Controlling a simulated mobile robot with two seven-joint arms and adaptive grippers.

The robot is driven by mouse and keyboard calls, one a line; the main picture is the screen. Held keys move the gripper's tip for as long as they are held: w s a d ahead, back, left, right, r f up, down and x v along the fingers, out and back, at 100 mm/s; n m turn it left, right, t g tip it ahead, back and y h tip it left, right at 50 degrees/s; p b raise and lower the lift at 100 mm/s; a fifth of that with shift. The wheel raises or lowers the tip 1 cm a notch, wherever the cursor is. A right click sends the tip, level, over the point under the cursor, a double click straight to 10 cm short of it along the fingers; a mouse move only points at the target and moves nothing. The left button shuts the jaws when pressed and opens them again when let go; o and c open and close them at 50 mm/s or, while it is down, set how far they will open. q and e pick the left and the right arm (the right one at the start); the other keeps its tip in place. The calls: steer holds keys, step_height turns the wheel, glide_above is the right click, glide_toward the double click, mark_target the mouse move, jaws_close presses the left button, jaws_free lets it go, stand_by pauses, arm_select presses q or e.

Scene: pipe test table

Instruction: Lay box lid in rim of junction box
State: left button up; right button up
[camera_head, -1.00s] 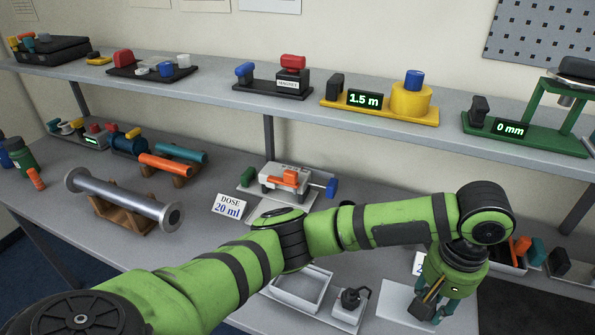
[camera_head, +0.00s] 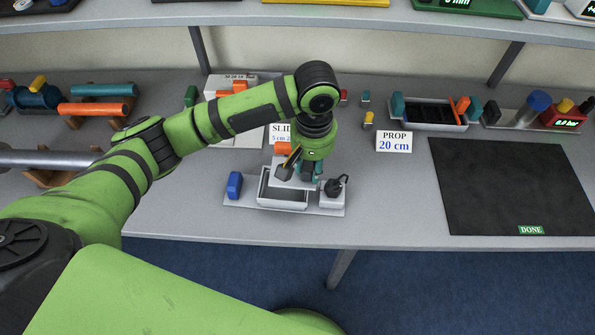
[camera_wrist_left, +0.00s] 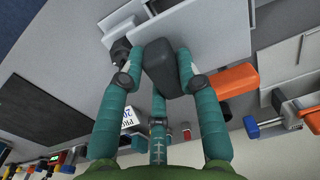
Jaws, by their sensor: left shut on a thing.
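The junction box (camera_head: 282,206) is a light grey open-topped box on a pale base plate at the table's front. Its dark interior shows at the front. The box lid (camera_head: 299,181) is a flat light plate held over the back part of the box. My left gripper (camera_head: 308,172) is above the box, shut on the lid's dark grip. In the left wrist view the teal fingers close around this dark grip (camera_wrist_left: 168,66), with the lid plate (camera_wrist_left: 222,42) behind it. Whether the lid touches the rim cannot be told. My right gripper is not in view.
On the base plate, a blue block (camera_head: 235,185) stands left of the box and a black-knobbed fixture (camera_head: 334,187) stands right. A "PROP 20 cm" card (camera_head: 394,141) and a black mat (camera_head: 510,185) lie to the right. An orange part (camera_head: 283,148) is just behind.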

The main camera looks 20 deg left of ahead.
mark_target(299, 194)
arm_select(q)
steer(key=shift+s+a+f, duration=0.15)
steer(key=shift+a+f, duration=0.15)
steer(key=shift+a, duration=0.25)
steer(key=shift+s+a+f, duration=0.15)
steer(key=shift+a+f, duration=0.15)
steer(key=shift+a, duration=0.2)
steer(key=shift+a+f, duration=0.1)
steer(key=shift+f, duration=0.1)
step_height(299, 194, down, 3)
steer(key=shift+f+p, duration=0.2)
steer(key=shift+p, duration=0.5)
steer(key=shift+f, duration=0.25)
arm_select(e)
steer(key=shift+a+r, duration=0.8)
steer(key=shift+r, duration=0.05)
arm_select(q)
steer(key=shift+f, duration=0.1)
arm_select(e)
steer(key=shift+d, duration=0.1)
arm_select(q)
steer(key=o, duration=1.2)
steer(key=shift+c, duration=0.2)
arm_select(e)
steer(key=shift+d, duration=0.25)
